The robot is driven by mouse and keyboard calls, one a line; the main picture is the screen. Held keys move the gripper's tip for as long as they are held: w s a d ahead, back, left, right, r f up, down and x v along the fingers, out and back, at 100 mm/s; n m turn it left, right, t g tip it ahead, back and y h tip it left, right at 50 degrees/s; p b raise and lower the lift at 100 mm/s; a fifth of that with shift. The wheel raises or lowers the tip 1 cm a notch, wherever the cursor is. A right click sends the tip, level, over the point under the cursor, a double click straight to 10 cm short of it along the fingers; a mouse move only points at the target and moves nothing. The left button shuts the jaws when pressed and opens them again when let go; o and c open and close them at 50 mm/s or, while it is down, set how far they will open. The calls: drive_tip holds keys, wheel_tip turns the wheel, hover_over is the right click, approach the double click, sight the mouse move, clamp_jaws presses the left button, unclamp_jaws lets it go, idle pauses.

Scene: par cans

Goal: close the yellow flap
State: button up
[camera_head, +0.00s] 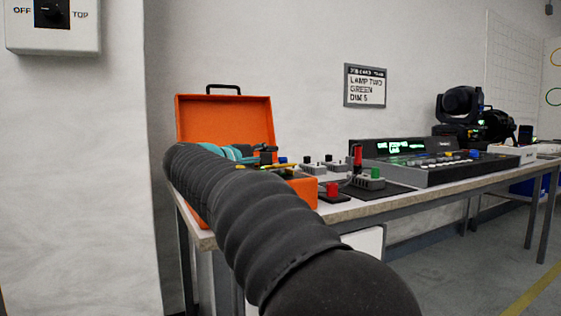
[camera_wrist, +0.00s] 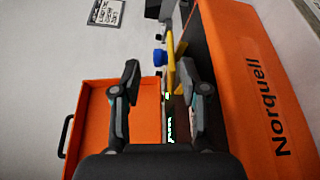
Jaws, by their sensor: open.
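A narrow yellow piece (camera_wrist: 171,68), which looks like the flap seen nearly edge-on, shows beyond my gripper in the wrist view, beside a blue knob (camera_wrist: 159,58). In the head view a thin yellow strip (camera_head: 283,167) lies at the orange case. I cannot tell how far the flap stands open. My gripper (camera_wrist: 163,85) is open and empty, its two dark fingers apart, over the orange case (camera_wrist: 270,90) marked Norquell. The case lid (camera_head: 228,118) stands up.
The case sits at the left end of a table (camera_head: 345,212). A mat with a red button (camera_head: 332,189), a lighting console (camera_head: 430,172) and a dark moving-head lamp (camera_head: 461,102) stand to its right. A wall lies behind; open floor is at right.

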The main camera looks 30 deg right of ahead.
drive_tip(key=v, duration=0.6)
drive_tip(key=shift+s+a, duration=0.15)
drive_tip(key=shift+a, duration=0.1)
